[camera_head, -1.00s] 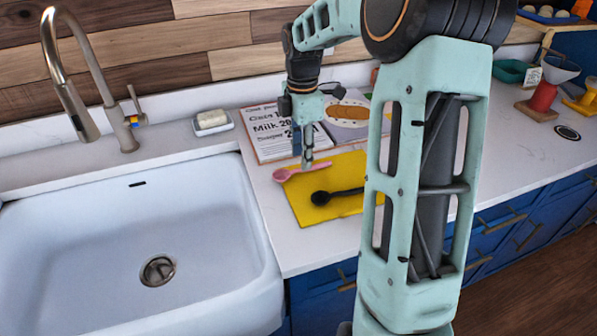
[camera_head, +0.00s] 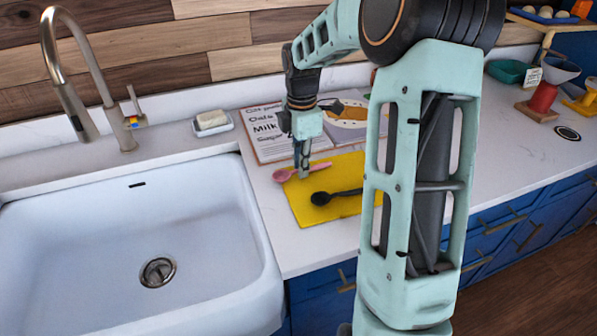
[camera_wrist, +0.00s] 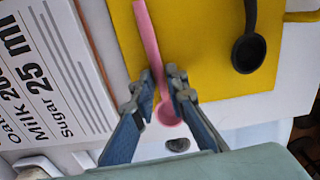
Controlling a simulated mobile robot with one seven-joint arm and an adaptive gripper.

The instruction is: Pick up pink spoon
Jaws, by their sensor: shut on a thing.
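The pink spoon (camera_head: 287,174) lies across the far left edge of a yellow mat (camera_head: 303,211), its bowl over the white counter. In the wrist view the pink spoon (camera_wrist: 147,37) runs down from the top, with its bowl below the fingertips. My gripper (camera_head: 303,174) is low at the spoon, and in the wrist view my gripper (camera_wrist: 163,84) has its two fingers on either side of the handle near the bowl, shut on it. I cannot see a clear gap under the spoon.
A black spoon (camera_head: 321,198) lies on the mat near the pink one. An open recipe book (camera_head: 270,136) lies behind. A white sink (camera_head: 90,230) is at left, with a soap dish (camera_head: 213,124) behind it. Counter at right holds a red dripper stand (camera_head: 543,97).

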